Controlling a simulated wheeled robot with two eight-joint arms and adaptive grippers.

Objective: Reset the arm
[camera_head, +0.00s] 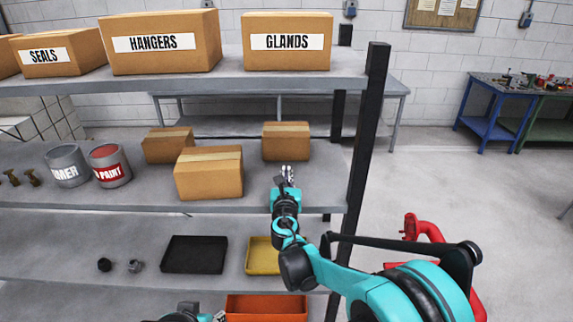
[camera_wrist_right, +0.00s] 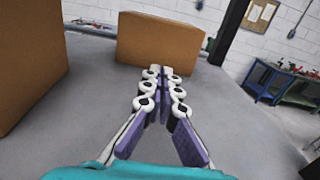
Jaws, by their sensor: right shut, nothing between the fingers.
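My right arm, teal and black, comes in from the lower right in the head view and reaches over the middle shelf. My right gripper (camera_head: 287,173) is shut and empty, its fingertips short of a small cardboard box (camera_head: 286,141). In the right wrist view the fingers (camera_wrist_right: 163,72) meet at the tips, with nothing between them, in front of that box (camera_wrist_right: 160,40).
A larger box (camera_head: 209,173) stands left of my right gripper, and a black post (camera_head: 364,150) rises to its right. Paint cans (camera_head: 110,166) stand further left. Below are a black tray (camera_head: 194,254), a yellow tray (camera_head: 262,257) and an orange bin (camera_head: 266,308).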

